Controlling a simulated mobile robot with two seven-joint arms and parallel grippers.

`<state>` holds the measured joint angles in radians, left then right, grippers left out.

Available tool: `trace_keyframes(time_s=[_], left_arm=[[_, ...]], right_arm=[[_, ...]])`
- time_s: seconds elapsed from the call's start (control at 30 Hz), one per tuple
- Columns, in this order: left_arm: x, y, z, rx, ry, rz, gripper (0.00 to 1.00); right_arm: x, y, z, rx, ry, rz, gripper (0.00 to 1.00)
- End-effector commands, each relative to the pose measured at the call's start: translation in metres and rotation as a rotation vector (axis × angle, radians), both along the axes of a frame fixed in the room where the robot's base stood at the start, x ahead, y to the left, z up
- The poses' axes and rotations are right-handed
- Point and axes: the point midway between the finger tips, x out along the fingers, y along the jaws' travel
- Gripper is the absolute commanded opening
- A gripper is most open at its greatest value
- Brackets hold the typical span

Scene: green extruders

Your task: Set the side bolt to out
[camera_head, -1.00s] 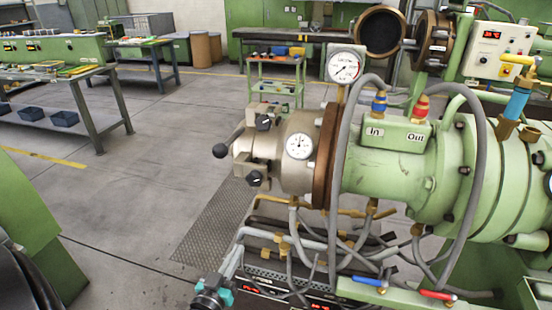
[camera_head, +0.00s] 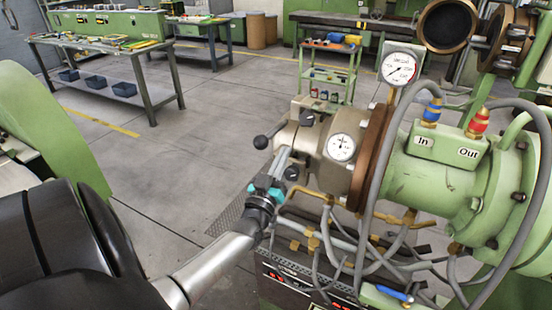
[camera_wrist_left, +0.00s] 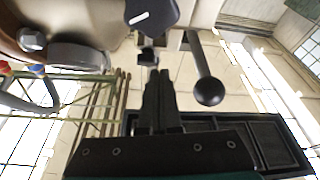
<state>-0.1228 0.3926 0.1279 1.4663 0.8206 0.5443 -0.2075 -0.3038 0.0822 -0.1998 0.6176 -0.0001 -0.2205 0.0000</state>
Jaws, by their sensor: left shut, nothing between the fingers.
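The metal head of the green extruder (camera_head: 435,175) carries black knobs, an upper one (camera_head: 307,118) and a lower one (camera_head: 292,172), and a ball-ended lever (camera_head: 261,142). My left gripper (camera_head: 285,154) is shut and empty beside this head, near the lower knob. In the left wrist view the shut fingers (camera_wrist_left: 160,78) point at a small dark bolt-like piece (camera_wrist_left: 148,55), perhaps the side bolt. I cannot tell whether they touch it. A black knob (camera_wrist_left: 152,12) and the ball lever (camera_wrist_left: 208,90) lie close by. My right gripper is out of view.
A pressure gauge (camera_head: 398,68) stands above the extruder, with a second dial (camera_head: 342,147) on its head. Grey hoses (camera_head: 366,195) hang in front and below. Workbenches (camera_head: 150,85) stand further back; the floor (camera_head: 190,160) left of the head is clear.

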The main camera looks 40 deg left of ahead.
Motion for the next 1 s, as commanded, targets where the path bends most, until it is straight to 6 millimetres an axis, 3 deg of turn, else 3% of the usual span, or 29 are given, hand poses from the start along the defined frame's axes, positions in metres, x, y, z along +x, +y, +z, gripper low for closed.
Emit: trace_keyframes(time_s=[0.1, 0.3, 0.77, 1.0], left_arm=[[0.002, -0.003, -0.021, 0.0, 0.005, 0.0, 0.0], [0.003, -0.007, -0.037, -0.001, 0.002, 0.0, 0.0], [0.003, -0.008, -0.04, 0.0, 0.001, -0.001, 0.0], [0.01, -0.008, -0.045, 0.004, -0.014, 0.0, 0.0]], right_arm=[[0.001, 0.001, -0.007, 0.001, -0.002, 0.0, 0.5], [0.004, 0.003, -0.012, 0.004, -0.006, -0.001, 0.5], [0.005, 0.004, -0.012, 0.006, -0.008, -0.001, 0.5], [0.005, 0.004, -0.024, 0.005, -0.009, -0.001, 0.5]])
